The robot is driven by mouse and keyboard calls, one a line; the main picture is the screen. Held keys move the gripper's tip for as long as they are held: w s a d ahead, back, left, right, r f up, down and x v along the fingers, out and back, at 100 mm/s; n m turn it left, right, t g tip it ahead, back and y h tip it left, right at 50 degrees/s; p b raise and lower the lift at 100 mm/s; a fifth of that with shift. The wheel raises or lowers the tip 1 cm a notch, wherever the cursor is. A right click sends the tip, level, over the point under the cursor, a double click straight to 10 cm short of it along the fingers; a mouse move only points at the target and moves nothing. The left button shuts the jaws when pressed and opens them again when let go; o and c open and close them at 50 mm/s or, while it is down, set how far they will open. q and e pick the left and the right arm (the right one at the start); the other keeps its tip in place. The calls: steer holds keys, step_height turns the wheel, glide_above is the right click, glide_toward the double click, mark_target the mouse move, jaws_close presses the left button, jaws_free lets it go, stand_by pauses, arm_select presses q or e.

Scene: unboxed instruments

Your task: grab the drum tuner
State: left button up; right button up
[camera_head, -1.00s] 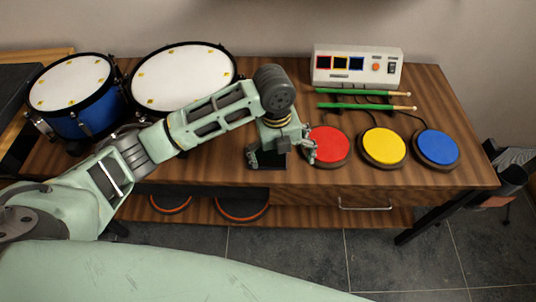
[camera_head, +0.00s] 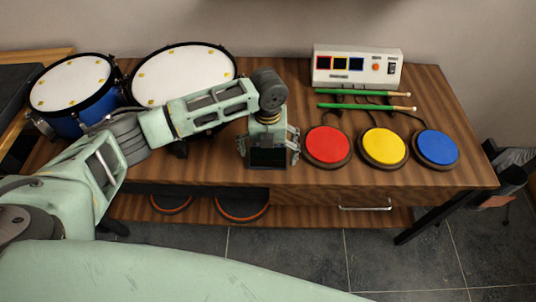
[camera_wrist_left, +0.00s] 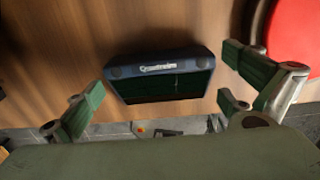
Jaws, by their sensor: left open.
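The drum tuner is a small dark blue-black box with a dark screen (camera_head: 268,158), near the table's front edge. In the left wrist view the tuner (camera_wrist_left: 160,74) lies ahead of the palm, its lettered face showing. My left gripper (camera_head: 270,146) is over it, open, with fingers to either side. In the wrist view the left gripper's fingers (camera_wrist_left: 162,93) are spread wide, with gaps between them and the tuner. Whether any finger touches it in the head view is unclear. My right gripper is not in view.
A red pad (camera_head: 327,145) is close to the right of my left gripper, then a yellow pad (camera_head: 383,147) and a blue pad (camera_head: 437,147). Green drumsticks (camera_head: 365,106) and a white control box (camera_head: 357,67) are behind. Two drums (camera_head: 182,77) stand at the left.

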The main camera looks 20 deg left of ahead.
arm_select(q)
steer(key=shift+c, duration=0.5)
steer(key=c, duration=1.1)
